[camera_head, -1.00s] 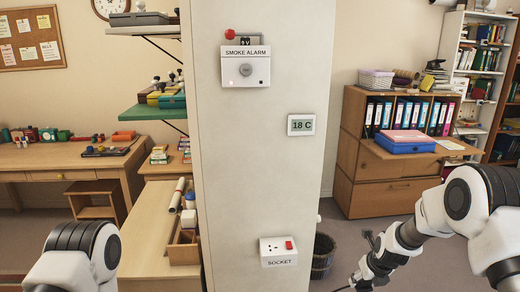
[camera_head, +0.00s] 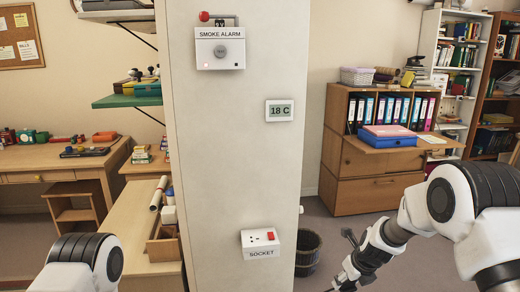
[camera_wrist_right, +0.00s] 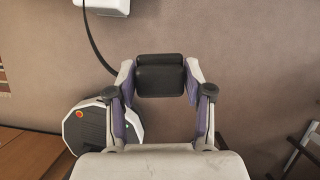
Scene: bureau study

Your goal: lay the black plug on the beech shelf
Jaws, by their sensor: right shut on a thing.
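The black plug (camera_wrist_right: 160,78) is a dark block between the two fingers of my right gripper (camera_wrist_right: 161,92), which is shut on it. In the head view my right gripper (camera_head: 343,264) is at the bottom, right of the pillar; the plug cannot be made out there. A black cord (camera_wrist_right: 93,42) runs from a white box at the top of the wrist view down behind the gripper. A pale wooden shelf (camera_head: 115,17) is on the wall at upper left, above a green shelf (camera_head: 127,100). My left gripper is out of view.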

